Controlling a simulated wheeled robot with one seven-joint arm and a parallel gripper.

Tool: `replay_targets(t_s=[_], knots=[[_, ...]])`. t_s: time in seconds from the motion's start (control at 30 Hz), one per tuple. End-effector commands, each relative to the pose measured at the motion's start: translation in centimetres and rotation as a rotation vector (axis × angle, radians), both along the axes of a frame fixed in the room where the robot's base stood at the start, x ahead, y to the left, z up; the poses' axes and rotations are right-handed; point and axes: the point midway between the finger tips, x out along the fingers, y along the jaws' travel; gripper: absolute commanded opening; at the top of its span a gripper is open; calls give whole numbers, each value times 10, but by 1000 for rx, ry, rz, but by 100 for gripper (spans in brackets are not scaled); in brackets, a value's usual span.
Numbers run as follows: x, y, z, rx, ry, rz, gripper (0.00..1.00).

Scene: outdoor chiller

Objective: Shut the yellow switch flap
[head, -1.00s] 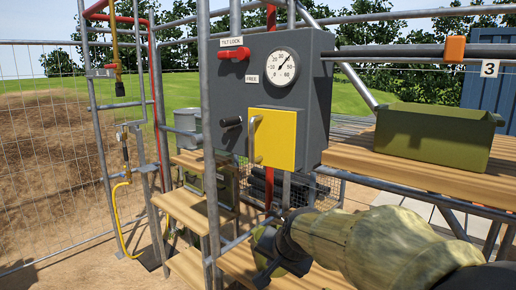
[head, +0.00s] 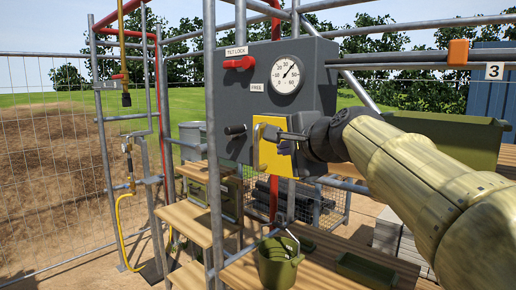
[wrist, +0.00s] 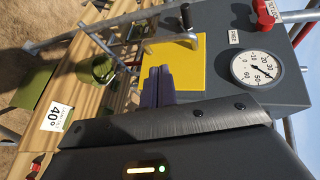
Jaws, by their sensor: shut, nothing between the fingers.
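The yellow switch flap (head: 270,157) is on the front of the grey control box (head: 315,90), partly hidden by my gripper in the head view. It looks nearly flat to the box; I cannot tell whether it is fully shut. In the wrist view the yellow flap (wrist: 185,68) shows its metal bar handle (wrist: 187,24) at the top. My gripper (head: 280,139) is in front of the flap, near its handle. In the wrist view my gripper (wrist: 158,73) has its dark fingers together and empty, overlapping the flap's lower edge. I cannot tell whether they touch it.
The box also carries a red lever (head: 238,63), a dial gauge (head: 286,74) and a black knob (head: 235,129). A grey upright pole (head: 212,180) stands just left of it. A green bucket (head: 279,268) stands on the wooden bench below; a green bin (head: 470,135) is at right.

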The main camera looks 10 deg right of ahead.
Motion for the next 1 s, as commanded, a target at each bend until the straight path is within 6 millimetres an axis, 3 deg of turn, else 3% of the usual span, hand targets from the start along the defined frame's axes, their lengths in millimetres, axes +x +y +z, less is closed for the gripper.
replay_targets(t_s=[0.53, 0.7, 1.0], knots=[[86, 15, -28, -1, 5, 1, 0], [111, 20, -27, -1, 4, 1, 0], [126, 22, -29, -1, 2, 1, 0]])
